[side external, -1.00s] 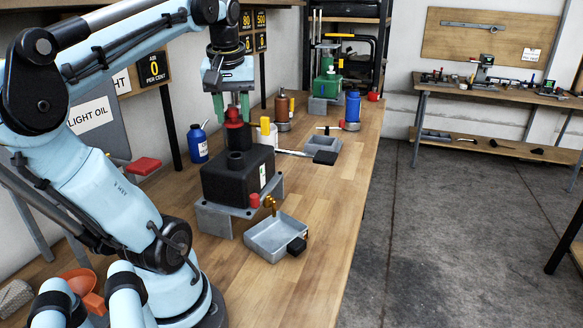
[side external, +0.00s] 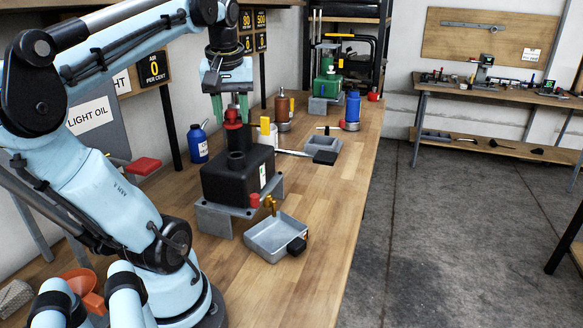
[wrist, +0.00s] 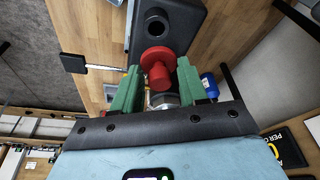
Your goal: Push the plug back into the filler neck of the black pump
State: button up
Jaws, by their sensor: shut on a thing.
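The black pump (side external: 238,178) stands on a grey metal bracket on the bench. Its black filler neck (side external: 236,160) rises from the top, and the wrist view shows the neck's open hole (wrist: 156,22). My gripper (side external: 231,106) hangs above the pump, pointing down, with two green fingers. It is shut on the red plug (side external: 237,140), which also shows between the fingers in the wrist view (wrist: 157,62). The plug is held apart from the hole, to the side of it in the wrist view. Its lower end is hidden there.
A grey tray (side external: 278,238) with a black block at its edge is in front of the pump. A red cap (side external: 254,201) and a brass tap sit at the pump's front. A blue bottle (side external: 197,145) stands behind at left.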

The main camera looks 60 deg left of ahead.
jog(key=shift+f, duration=3.05)
jog(key=shift+f, duration=0.15)
jog(key=o, duration=1.2)
jog(key=shift+o, duration=0.4)
jog(key=o, duration=0.4)
jog(key=shift+r, duration=3.5)
